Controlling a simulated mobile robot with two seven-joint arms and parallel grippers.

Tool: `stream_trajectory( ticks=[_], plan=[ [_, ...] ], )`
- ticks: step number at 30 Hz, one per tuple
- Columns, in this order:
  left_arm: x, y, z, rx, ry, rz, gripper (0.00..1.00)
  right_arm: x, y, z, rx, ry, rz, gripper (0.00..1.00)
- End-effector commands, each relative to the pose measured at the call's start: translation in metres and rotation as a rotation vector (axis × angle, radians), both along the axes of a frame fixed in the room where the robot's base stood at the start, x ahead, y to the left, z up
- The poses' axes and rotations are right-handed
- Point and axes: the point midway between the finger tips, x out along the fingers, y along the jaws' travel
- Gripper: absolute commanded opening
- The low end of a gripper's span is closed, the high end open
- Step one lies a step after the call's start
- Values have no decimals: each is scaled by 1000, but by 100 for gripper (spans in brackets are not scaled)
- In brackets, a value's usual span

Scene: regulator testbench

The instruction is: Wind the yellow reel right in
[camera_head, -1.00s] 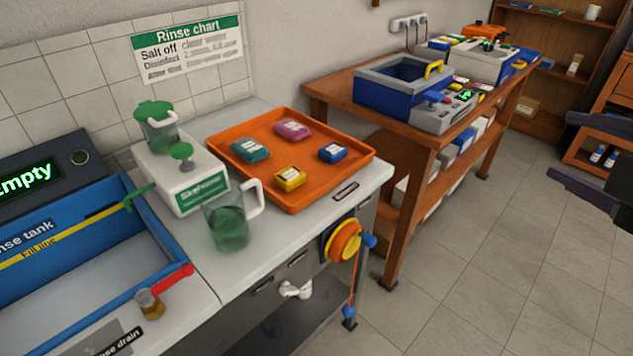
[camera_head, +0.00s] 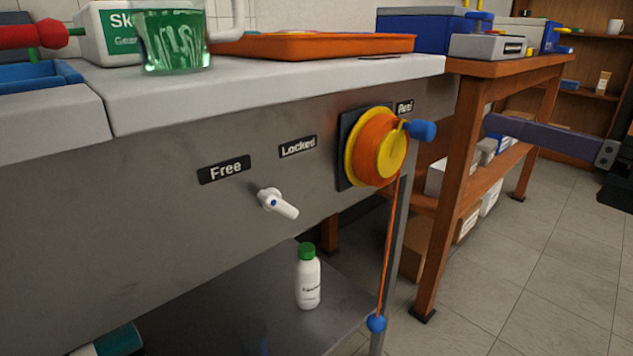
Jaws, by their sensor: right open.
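The yellow reel (camera_head: 392,152) is mounted on the grey front panel of the bench, with orange cord wound around it. A blue crank knob (camera_head: 421,130) sticks out at its upper right. The orange cord (camera_head: 388,250) hangs straight down from the reel to a blue ball (camera_head: 376,323) low by the bench leg. A white lever (camera_head: 277,203) left of the reel points down and right, below the Free (camera_head: 223,169) and Locked (camera_head: 298,147) labels. My right gripper (camera_head: 492,127) is open and empty, right of the knob and apart from it. My left gripper is out of view.
The wooden table (camera_head: 470,150) stands close behind, right of the reel. On the worktop (camera_head: 270,80) are a green-filled jug (camera_head: 173,42) and an orange tray (camera_head: 310,45). A white bottle (camera_head: 308,280) with a green cap stands on the lower shelf. The floor at right is clear.

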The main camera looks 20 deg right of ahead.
Motion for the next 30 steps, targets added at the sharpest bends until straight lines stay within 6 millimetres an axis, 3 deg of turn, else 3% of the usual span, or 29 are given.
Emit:
stream_trajectory(
  ticks=[1,5,10,21,30],
  plan=[
    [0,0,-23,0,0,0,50,-1,1,-23,-37,-5,20,61],
    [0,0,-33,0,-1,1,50,-2,2,-34,-100,-14,53,61],
    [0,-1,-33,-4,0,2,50,6,7,-32,-115,-19,64,61],
    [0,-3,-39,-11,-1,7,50,63,30,-31,-113,-20,61,61],
    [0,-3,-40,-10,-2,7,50,86,40,-32,-111,-17,60,61]
  ],
)
